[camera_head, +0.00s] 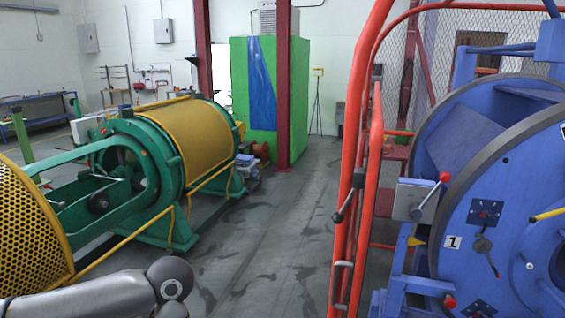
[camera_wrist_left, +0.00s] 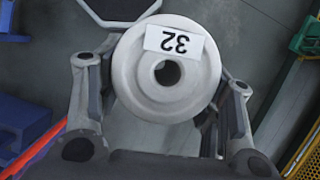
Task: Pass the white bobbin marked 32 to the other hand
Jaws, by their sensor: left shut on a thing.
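The white bobbin (camera_wrist_left: 200,85) shows in the left wrist view with its round flange facing the camera. It has a dark centre hole and a white label reading 32, which appears upside down. My left gripper (camera_wrist_left: 163,75) is shut on the bobbin, with one finger on each side of it. In the head view only a grey link of my left arm shows at the lower left; the left gripper and the bobbin are out of that view. My right gripper is in neither view.
A green machine (camera_head: 162,165) with yellow mesh guards stands at left. At right are a red tubular rail (camera_head: 345,190) and a large blue wheel-shaped machine (camera_head: 510,200) marked 1. A green cabinet (camera_head: 240,100) stands at the back. Grey floor (camera_head: 270,240) between the machines is clear.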

